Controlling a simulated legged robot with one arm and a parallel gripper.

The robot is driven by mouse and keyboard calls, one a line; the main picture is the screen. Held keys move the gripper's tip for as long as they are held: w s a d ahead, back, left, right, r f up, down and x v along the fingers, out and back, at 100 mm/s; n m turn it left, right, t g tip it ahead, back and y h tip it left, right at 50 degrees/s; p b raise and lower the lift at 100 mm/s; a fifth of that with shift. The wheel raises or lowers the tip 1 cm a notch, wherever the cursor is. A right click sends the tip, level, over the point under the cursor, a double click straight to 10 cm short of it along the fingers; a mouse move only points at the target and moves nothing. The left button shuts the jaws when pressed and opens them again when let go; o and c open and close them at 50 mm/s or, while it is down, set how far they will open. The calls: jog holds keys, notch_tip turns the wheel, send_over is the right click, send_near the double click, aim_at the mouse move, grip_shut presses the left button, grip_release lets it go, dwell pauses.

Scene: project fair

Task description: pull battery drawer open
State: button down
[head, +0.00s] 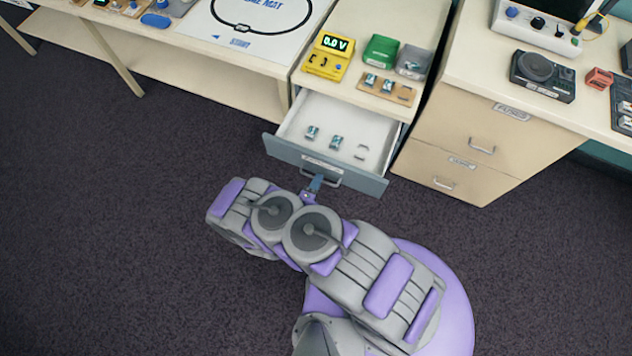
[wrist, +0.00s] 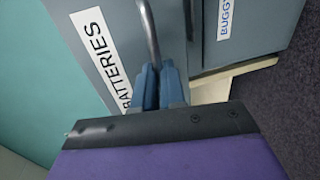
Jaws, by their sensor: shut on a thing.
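The battery drawer (head: 283,151) is pulled out of the cabinet, with a grey-blue front and a white inside. My gripper (head: 315,183) is at the middle of the drawer front. In the wrist view its blue fingers (wrist: 158,85) are shut on the metal handle (wrist: 149,30). My arm hides part of the floor in front.
A yellow meter (head: 329,55), a green box (head: 380,51) and a wooden block with cells (head: 388,88) stand on top of the cabinet. A beige drawer unit (head: 490,140) is to the right. A table with a mat (head: 255,25) is to the left. The dark carpet at left is clear.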

jog(key=shift+d+f, duration=0.1)
jog(key=shift+f, duration=0.05)
jog(key=c, duration=1.2)
grip_release()
jog(key=shift+p+v, duration=2.1)
jog(key=shift+v, duration=6.6)
jog(key=shift+w, duration=0.1)
